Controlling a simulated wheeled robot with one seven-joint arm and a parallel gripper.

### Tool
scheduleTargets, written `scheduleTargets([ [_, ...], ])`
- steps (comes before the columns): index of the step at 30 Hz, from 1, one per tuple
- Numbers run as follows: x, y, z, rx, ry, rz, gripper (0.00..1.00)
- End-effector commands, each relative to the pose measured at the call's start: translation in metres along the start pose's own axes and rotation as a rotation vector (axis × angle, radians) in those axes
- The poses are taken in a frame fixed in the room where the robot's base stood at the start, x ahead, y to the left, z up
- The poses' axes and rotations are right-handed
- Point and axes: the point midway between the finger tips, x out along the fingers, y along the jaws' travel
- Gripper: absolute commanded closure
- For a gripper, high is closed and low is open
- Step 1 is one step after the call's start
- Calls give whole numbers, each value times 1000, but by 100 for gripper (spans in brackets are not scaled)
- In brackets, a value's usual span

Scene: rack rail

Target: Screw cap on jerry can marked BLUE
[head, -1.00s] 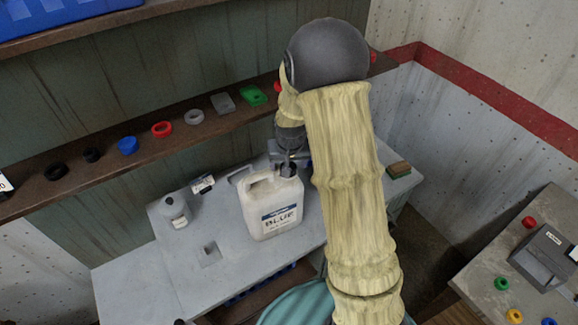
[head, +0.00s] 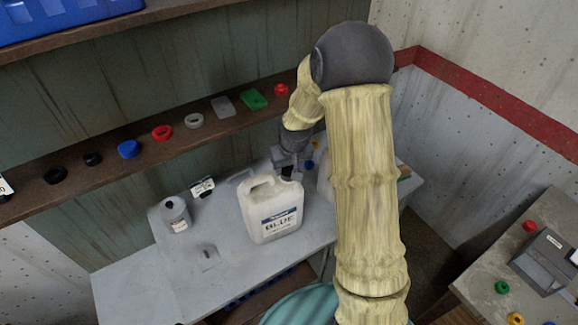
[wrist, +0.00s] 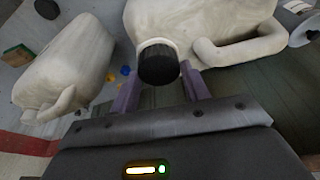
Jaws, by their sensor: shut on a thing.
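The white jerry can marked BLUE (head: 272,215) stands upright on the grey bench, its label facing the head camera. Its body and handle also fill the top of the wrist view (wrist: 200,20). A black cap (wrist: 158,64) is at the can's mouth, and its dark shape shows in the head view (head: 287,172). My gripper (wrist: 160,82) is shut on the cap, one finger on each side. In the head view my gripper (head: 290,160) is just behind and above the can's mouth. I cannot tell how tightly the cap sits on the neck.
A second white can (wrist: 65,65) stands close by, mostly hidden behind my arm in the head view (head: 324,186). A grey bottle (head: 174,214) stands left on the bench. A shelf (head: 105,178) with several rings and caps runs behind. A side table (head: 480,265) is at right.

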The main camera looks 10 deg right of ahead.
Motion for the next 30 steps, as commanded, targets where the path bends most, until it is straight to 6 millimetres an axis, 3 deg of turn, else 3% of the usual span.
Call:
scheduleTargets([
  [14,0,0,0,53,-1,16,83],
  [24,0,0,0,272,-1,78,83],
  [30,0,0,0,290,-1,80,83],
])
